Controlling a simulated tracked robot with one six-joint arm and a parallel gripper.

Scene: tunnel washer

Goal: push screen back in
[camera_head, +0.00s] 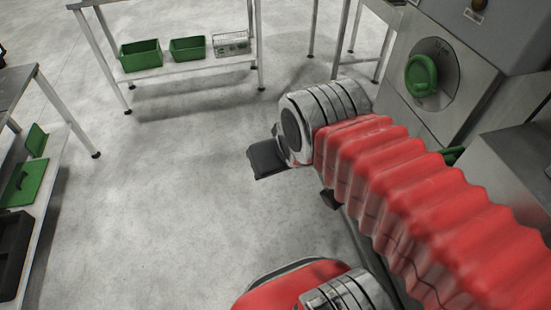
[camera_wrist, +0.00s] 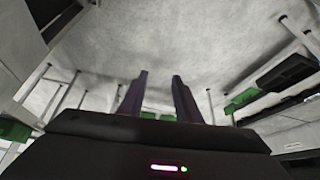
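The steel washer (camera_head: 470,75) stands at the right in the head view. A green round handle (camera_head: 421,76) sits on a round plate on its front. A second green part (camera_head: 453,155) shows lower down, mostly hidden behind my red arm; I cannot tell whether it belongs to the screen. I cannot make out the screen itself in either view. My gripper (camera_wrist: 160,75) shows in the wrist view with its two dark fingers apart and nothing between them. It points over open floor, away from the washer front.
A table with green bins (camera_head: 141,55) and a small metal box (camera_head: 231,43) stands at the back. Another table (camera_head: 50,215) at the left holds green parts (camera_head: 24,182) and a black tray (camera_head: 12,255). The concrete floor (camera_head: 180,190) between is clear.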

